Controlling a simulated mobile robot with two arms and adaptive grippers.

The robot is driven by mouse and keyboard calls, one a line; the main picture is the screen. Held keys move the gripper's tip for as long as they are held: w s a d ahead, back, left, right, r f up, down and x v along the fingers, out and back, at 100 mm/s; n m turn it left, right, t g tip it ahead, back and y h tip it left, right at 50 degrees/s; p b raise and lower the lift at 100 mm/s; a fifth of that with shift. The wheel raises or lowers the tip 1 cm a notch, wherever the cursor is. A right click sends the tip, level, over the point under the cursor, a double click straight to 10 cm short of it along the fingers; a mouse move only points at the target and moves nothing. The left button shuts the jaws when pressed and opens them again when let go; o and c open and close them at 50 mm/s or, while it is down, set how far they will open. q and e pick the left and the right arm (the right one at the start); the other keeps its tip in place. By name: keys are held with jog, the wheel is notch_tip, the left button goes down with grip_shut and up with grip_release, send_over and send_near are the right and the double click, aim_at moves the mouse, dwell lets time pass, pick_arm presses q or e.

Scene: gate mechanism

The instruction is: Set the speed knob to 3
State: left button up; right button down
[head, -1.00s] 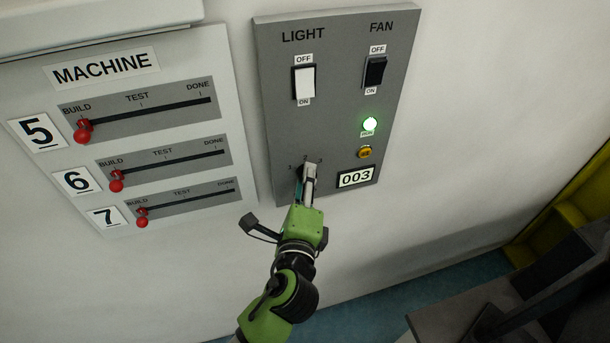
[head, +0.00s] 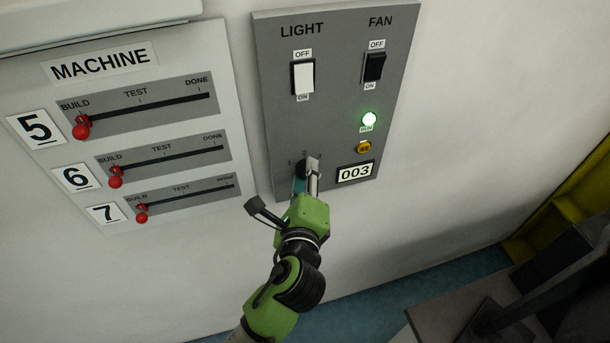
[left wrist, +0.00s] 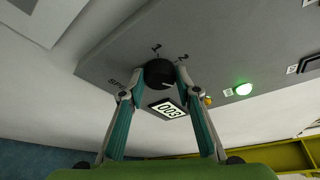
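The speed knob (left wrist: 160,73) is a round black dial on the grey panel, with a short white pointer mark on its lower right part. The numbers 1 and 2 show beside it; the 3 is hidden in the left wrist view. My left gripper (left wrist: 160,80) has one finger on each side of the knob, seemingly touching it. In the head view the left gripper (head: 307,172) covers much of the knob at the panel's lower left. A white display (head: 356,173) beside it reads 003. My right gripper is not in view.
The panel (head: 335,110) also holds a white light switch (head: 303,78), a black fan switch (head: 375,67), a lit green lamp (head: 369,119) and a yellow button (head: 364,147). A machine board (head: 60,95) with red-knobbed sliders is at left.

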pick_arm(q)
jog(key=shift+o, duration=1.3)
jog(key=shift+s, duration=0.1)
jog(key=s+r, duration=0.2)
jog(key=s, duration=0.9)
jog(key=shift+s+a+r, duration=0.15)
jog(key=shift+s, duration=0.15)
